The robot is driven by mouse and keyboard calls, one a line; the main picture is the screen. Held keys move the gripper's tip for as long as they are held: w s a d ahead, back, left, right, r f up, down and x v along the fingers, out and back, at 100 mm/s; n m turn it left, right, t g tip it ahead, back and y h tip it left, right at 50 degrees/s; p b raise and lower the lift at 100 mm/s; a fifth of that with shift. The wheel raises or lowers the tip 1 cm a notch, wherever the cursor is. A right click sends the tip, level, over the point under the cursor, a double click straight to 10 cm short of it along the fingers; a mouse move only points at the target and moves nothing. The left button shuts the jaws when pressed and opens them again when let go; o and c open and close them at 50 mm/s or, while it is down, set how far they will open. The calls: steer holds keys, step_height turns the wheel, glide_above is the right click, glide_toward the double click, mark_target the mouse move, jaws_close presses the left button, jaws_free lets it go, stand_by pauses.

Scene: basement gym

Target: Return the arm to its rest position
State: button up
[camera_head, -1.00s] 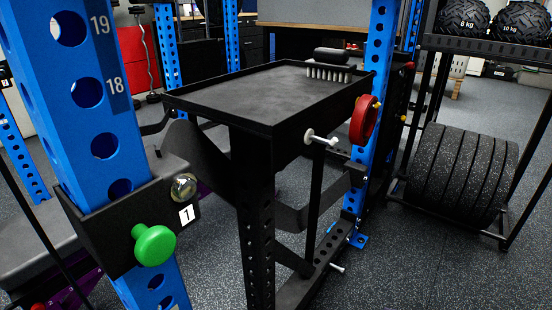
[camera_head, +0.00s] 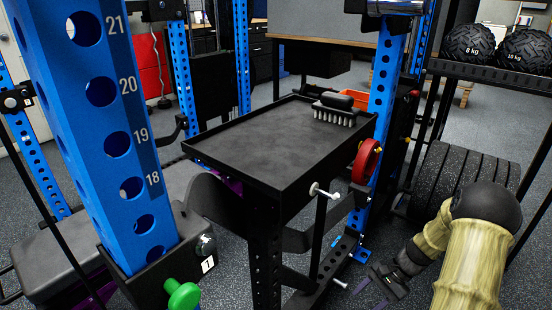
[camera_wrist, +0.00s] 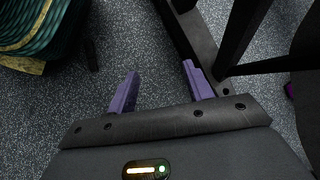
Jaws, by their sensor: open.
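My arm reaches in from the lower right of the head view. My gripper (camera_head: 369,294) hangs low there, right of the black rack's foot, its jaws pointing down and left. In the wrist view my gripper (camera_wrist: 160,72) shows two purple fingers set apart with nothing between them. The gripper is open and empty and touches nothing that I can see.
A black tray (camera_head: 262,150) on a rack holds a brush (camera_head: 336,108). A blue upright (camera_head: 110,130) with a green knob (camera_head: 183,294) is at left. Bumper plates (camera_head: 455,175) and medicine balls (camera_head: 473,42) stand at right. A dark beam (camera_wrist: 190,35) is near the fingers.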

steer(key=s+a+r+n+t+h+p, duration=0.15)
steer(key=s+a+r+n+p, duration=0.25)
steer(key=r, duration=0.5)
steer(key=s+a+r+n+t+h+p, duration=0.1)
steer(key=s+a+r+n+h+p, duration=0.2)
steer(key=r, duration=0.7)
steer(key=s+a+r+n+t+h+p, duration=0.2)
steer(key=s+a+r+n+h+p, duration=0.15)
steer(key=r, duration=0.55)
step_height(320, 180, up, 38)
steer(key=y+p, duration=0.1)
steer(key=p, duration=3.7)
steer(key=shift+s+r, duration=0.15)
steer(key=shift+s, duration=0.15)
steer(key=shift+a, duration=0.1)
steer(key=c, duration=0.3)
